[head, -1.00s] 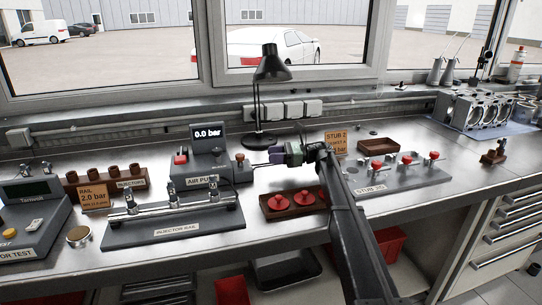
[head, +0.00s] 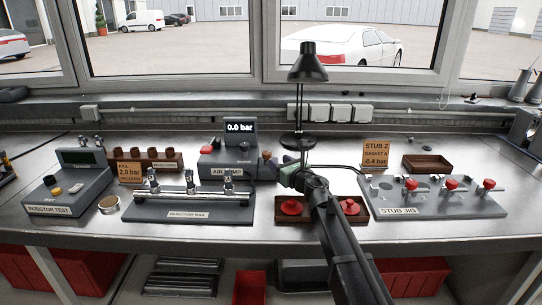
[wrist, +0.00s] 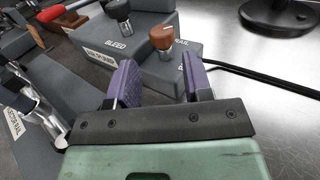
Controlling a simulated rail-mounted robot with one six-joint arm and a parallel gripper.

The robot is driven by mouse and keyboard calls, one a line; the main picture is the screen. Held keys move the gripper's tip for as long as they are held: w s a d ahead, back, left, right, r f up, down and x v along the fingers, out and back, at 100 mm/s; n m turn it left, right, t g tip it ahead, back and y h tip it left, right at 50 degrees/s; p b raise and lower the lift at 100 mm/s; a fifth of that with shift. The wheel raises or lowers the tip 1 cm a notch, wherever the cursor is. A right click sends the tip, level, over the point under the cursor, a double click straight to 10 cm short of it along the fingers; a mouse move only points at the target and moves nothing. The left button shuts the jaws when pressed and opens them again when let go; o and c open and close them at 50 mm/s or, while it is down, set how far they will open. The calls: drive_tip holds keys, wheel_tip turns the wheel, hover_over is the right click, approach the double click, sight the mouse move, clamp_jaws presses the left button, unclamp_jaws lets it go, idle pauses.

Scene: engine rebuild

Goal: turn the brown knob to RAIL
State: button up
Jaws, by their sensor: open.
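The brown knob (wrist: 162,38) stands on the grey air pump housing (wrist: 150,70) in the wrist view, with a small pale mark on top. Its exact pointing is hard to read. A label, apparently RAIL (wrist: 182,42), sits to its right. The knob also shows small in the head view (head: 267,156), at the right of the air pump (head: 228,160). My gripper (wrist: 158,78) is open, its two purple fingers pointing toward the knob and apart, with nothing visible between them but the housing. In the head view, my gripper (head: 287,168) is just right of the pump.
A black BLEED knob (wrist: 118,12) and a red knob (wrist: 52,13) are left of the brown one. The pump display (head: 240,127) reads 0.0 bar. The lamp (head: 306,75) stands behind my gripper. The injector rail (head: 188,205) and red-part tray (head: 321,219) lie in front.

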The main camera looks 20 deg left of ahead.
sight(269, 155)
drive_tip(key=x, duration=0.7)
drive_tip(key=shift+w, duration=0.15)
drive_tip(key=c, duration=0.6)
drive_tip(key=shift+c, duration=0.2)
